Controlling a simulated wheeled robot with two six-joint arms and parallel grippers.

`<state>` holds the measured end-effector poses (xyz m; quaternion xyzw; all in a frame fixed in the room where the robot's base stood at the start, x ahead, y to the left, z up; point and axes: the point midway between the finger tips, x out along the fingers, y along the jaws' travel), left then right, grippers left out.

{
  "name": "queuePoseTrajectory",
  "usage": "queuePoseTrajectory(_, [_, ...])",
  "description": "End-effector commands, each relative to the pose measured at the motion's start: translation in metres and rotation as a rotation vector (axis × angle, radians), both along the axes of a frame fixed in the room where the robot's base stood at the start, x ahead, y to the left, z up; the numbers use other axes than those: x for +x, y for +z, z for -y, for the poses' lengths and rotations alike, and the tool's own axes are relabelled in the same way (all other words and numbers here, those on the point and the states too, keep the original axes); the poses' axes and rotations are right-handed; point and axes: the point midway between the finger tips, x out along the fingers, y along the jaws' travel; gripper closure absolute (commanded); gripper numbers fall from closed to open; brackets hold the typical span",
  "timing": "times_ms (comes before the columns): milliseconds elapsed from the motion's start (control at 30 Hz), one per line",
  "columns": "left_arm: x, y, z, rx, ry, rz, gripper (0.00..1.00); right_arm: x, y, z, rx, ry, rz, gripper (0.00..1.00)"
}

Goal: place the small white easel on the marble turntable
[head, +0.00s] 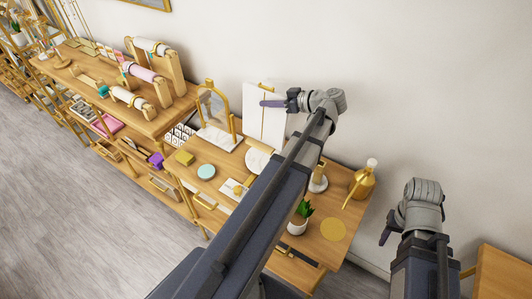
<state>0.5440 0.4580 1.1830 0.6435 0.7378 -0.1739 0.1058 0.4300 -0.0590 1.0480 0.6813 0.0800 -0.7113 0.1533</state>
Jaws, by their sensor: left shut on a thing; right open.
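The small white easel (254,123), a pale upright panel with gold trim, stands upright near the wall in the head view. My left gripper (267,104) reaches across its upper part from the right and is shut on it. The marble turntable (256,161), a white round disc, shows just below the easel; my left arm hides its right part. I cannot tell whether the easel's foot touches it. My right gripper (385,236) is open and empty at the right, away from the table.
A gold-framed mirror (212,104) stands left of the easel. A teal disc (206,171), a potted plant (300,217), a gold bottle (361,184) and a gold disc (333,230) are on the wooden table. Bracelet stands (146,75) fill the table further left.

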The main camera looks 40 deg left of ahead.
Motion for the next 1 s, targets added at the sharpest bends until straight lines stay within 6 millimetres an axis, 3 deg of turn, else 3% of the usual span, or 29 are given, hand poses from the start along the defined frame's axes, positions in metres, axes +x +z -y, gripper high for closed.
queuePoseTrajectory(167, [-0.001, -0.010, 0.000, 0.004, 0.000, 0.000, 1.00, 0.000, -0.011, 0.000, 0.000, 0.000, 0.000, 0.50])
queuePoseTrajectory(567, [-0.001, -0.060, 0.000, 0.004, -0.002, -0.001, 1.00, 0.000, -0.061, 0.000, 0.000, 0.000, 0.000, 0.50])
queuePoseTrajectory(1000, [-0.001, -0.074, 0.000, 0.004, -0.002, -0.001, 1.00, 0.000, -0.075, 0.000, 0.000, -0.001, 0.000, 0.50])
